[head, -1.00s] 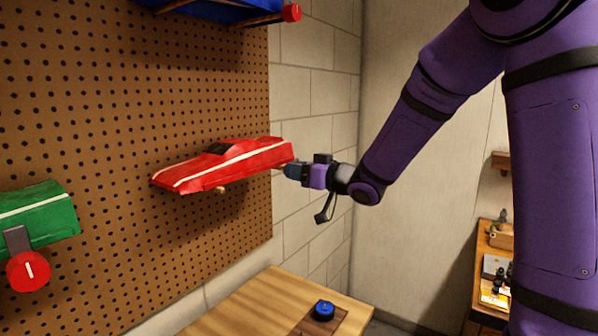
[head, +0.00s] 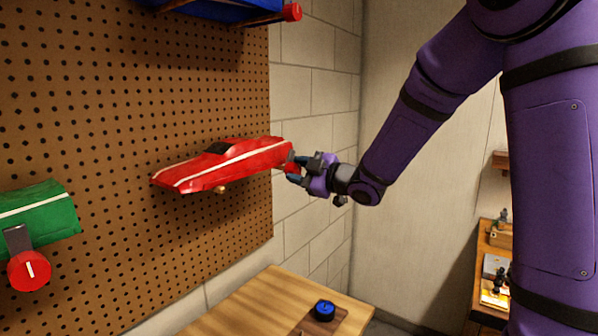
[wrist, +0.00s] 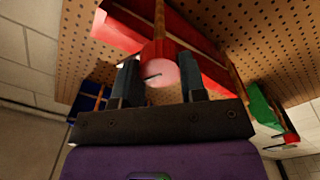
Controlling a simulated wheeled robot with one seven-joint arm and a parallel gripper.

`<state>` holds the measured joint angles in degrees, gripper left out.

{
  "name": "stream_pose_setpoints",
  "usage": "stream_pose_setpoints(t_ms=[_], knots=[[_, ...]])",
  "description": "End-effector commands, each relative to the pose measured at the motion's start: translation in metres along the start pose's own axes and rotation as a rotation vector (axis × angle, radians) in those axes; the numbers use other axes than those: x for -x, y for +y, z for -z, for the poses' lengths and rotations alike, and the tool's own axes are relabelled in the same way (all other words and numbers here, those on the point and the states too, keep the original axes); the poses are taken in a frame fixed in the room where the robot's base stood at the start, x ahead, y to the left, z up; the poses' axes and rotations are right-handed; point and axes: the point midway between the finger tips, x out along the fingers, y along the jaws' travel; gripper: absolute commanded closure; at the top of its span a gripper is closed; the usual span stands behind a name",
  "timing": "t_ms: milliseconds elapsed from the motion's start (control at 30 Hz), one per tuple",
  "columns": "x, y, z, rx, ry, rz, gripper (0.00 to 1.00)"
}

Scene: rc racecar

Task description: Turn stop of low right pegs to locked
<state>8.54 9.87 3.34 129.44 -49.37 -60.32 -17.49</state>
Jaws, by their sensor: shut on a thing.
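The red car (head: 225,163) rests against the pegboard on its pegs. A peg with a round red stop (wrist: 161,68) is at the car's near right end; the stop also shows in the head view (head: 291,168). My gripper (head: 296,169) is shut on this stop, with one finger on each side of it in the wrist view (wrist: 161,80). A short mark on the stop's face lies nearly level across the wrist picture. The fingers hide part of the stop in the head view.
A green car (head: 38,212) with a red stop (head: 29,271) is at lower left, its white mark near upright. A blue car (head: 215,10) with another red stop (head: 292,12) is above. A wooden table (head: 265,308) bearing a blue round thing (head: 324,310) stands below.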

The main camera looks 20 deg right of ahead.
Motion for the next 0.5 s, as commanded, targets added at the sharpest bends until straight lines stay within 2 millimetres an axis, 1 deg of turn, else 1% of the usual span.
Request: stream_pose_setpoints(t_ms=[200,500], knots=[[0.0003,-0.0009,-0.0005,0.184,-0.001,0.001,0.85],[0.0003,-0.0015,-0.0006,0.369,-0.001,0.001,0.85]])
